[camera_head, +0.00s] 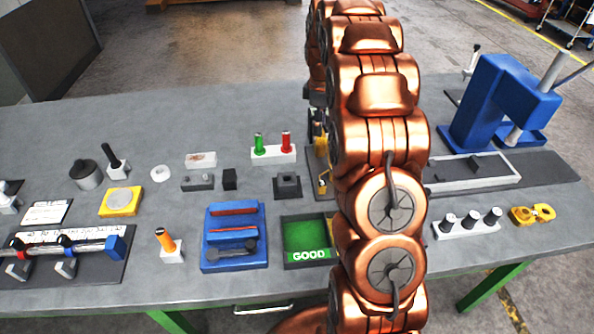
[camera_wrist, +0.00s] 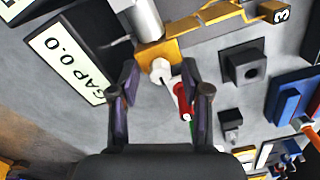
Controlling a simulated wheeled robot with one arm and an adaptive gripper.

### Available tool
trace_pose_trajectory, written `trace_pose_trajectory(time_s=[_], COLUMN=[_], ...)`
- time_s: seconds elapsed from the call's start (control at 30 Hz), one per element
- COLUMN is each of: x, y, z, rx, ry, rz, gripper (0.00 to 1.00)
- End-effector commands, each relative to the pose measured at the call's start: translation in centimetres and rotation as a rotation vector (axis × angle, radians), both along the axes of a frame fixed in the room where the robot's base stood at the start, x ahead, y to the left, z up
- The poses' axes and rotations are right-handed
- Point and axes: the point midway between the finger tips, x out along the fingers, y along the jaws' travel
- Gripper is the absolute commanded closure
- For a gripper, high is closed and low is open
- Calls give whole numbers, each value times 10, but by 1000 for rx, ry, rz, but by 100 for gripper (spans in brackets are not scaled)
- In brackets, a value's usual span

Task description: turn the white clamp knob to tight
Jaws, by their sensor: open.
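The white clamp knob (camera_wrist: 161,70) shows in the wrist view on the front of a yellow-orange fixture block (camera_wrist: 158,50), against a silver cylinder (camera_wrist: 142,20). My gripper (camera_wrist: 158,78) is open, with one dark finger on each side of the knob in the picture. I see a gap on both sides; I cannot tell whether the fingertips are level with the knob in depth. In the head view my copper arm hides the knob and most of the gripper; only a strip of the yellow fixture (camera_head: 322,184) shows beside it.
A red peg (camera_wrist: 182,100) appears close by the right finger; it stands with a green peg (camera_head: 259,143) in a white block (camera_head: 273,157). A "GAP 0.0" display (camera_wrist: 70,55) lies left of the knob. A black socket block (camera_wrist: 245,68) is to the right.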

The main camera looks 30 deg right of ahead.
Motion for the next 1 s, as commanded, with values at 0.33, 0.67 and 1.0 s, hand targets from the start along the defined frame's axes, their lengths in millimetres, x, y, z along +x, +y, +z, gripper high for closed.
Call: trace_pose_trajectory(time_s=[0.33,0.67,1.0], x=[2,1,1], y=[0,1,0], z=[16,53,76], rx=[-2,-1,-1], ry=[-5,-2,-2], rz=[95,93,92], gripper=[53,53,53])
